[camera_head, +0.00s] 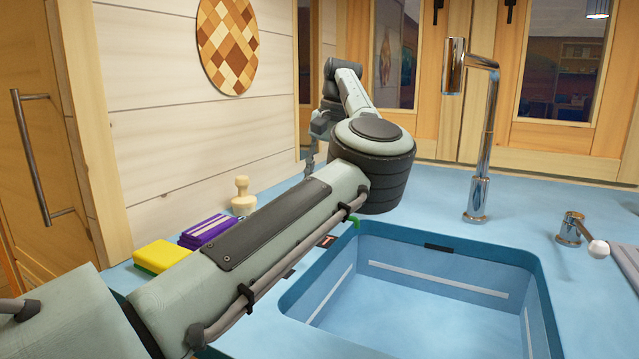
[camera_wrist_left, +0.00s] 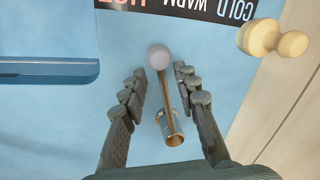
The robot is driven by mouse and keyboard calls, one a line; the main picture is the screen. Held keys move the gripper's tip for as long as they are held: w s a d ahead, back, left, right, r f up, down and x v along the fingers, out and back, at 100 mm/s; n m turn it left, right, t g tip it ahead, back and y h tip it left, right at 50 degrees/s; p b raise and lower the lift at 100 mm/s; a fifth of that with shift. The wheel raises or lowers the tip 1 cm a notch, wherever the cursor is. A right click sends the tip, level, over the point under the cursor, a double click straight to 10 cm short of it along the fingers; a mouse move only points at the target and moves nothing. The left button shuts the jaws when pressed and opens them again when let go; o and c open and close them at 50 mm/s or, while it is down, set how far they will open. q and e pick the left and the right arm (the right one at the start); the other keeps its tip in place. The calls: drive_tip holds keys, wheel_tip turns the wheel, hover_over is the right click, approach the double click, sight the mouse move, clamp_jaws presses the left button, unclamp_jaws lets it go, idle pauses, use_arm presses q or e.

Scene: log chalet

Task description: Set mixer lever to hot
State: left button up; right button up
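The mixer lever is a chrome rod with a white ball tip (camera_wrist_left: 159,57) on a round chrome base (camera_wrist_left: 172,136) in the left wrist view. My left gripper (camera_wrist_left: 160,74) is open around it, one finger on each side, with the rod nearer the right finger. The black label strip (camera_wrist_left: 215,8) reads COLD, WARM and a cut-off red HOT, upside down. The lever points roughly between WARM and HOT. In the head view my left arm hides this lever; part of my left gripper (camera_head: 312,150) shows behind the elbow. My right gripper is in neither view.
A wooden knobbed piece (camera_head: 243,194) stands near the wall. A yellow sponge (camera_head: 160,257) and purple pack (camera_head: 205,231) lie left of my arm. The sink (camera_head: 440,285) is empty. A faucet (camera_head: 480,150) and another white-tipped lever (camera_head: 571,228) stand right.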

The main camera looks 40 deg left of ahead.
use_arm(q)
wheel_tip(320, 180, up, 7)
drive_tip(key=d, duration=0.1)
drive_tip(key=shift+w+d+r, duration=0.15)
drive_tip(key=shift+w+r, duration=0.05)
drive_tip(key=shift+w, duration=0.15)
